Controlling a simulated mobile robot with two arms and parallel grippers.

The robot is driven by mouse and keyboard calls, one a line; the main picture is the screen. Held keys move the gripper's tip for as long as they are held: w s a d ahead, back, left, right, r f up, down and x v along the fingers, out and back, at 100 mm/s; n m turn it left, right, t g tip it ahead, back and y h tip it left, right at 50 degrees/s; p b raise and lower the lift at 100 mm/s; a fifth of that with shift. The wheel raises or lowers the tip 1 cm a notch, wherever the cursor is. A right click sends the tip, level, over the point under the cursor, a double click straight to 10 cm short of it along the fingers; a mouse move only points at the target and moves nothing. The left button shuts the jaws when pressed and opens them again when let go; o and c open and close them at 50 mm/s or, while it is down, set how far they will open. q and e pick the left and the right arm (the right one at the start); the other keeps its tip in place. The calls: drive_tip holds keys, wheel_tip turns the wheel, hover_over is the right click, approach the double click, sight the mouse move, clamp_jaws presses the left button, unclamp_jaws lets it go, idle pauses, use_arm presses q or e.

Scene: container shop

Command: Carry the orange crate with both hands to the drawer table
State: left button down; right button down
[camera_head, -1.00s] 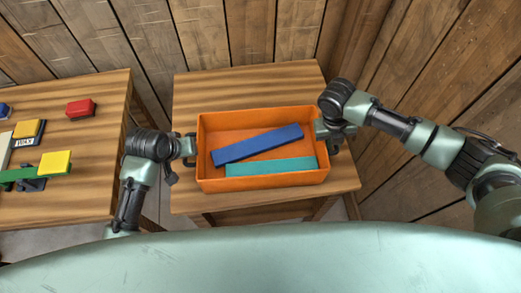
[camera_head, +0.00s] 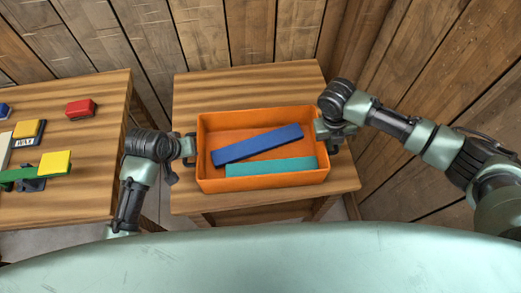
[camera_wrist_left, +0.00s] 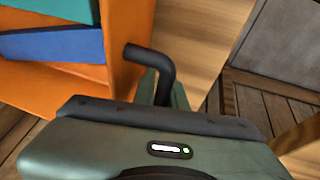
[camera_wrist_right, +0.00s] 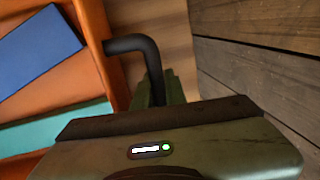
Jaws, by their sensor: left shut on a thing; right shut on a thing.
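The orange crate (camera_head: 262,187) is over the right-hand wooden table in the head view, with a blue bar (camera_head: 258,144) lying aslant and a teal bar (camera_head: 270,167) along its near wall. My left gripper (camera_head: 189,147) is at the crate's left end, shut on the black handle there; that handle (camera_wrist_left: 150,56) shows in the left wrist view. My right gripper (camera_head: 326,131) is at the right end, shut on the other black handle, which shows in the right wrist view (camera_wrist_right: 135,44). The fingertips are mostly hidden. I cannot tell whether the crate's bottom touches the table.
The wooden table (camera_head: 240,84) under the crate has bare top behind it. A second table (camera_head: 60,205) at the left bears a red block (camera_head: 80,108), yellow blocks and a green bar. A gap separates the tables. Plank walls stand behind and at the right.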

use_arm(q)
drive_tip(key=shift+w+r, duration=0.1)
drive_tip(key=shift+r, duration=0.1)
use_arm(e)
drive_tip(key=shift+w+r, duration=0.1)
drive_tip(key=shift+r, duration=0.1)
idle(0.3)
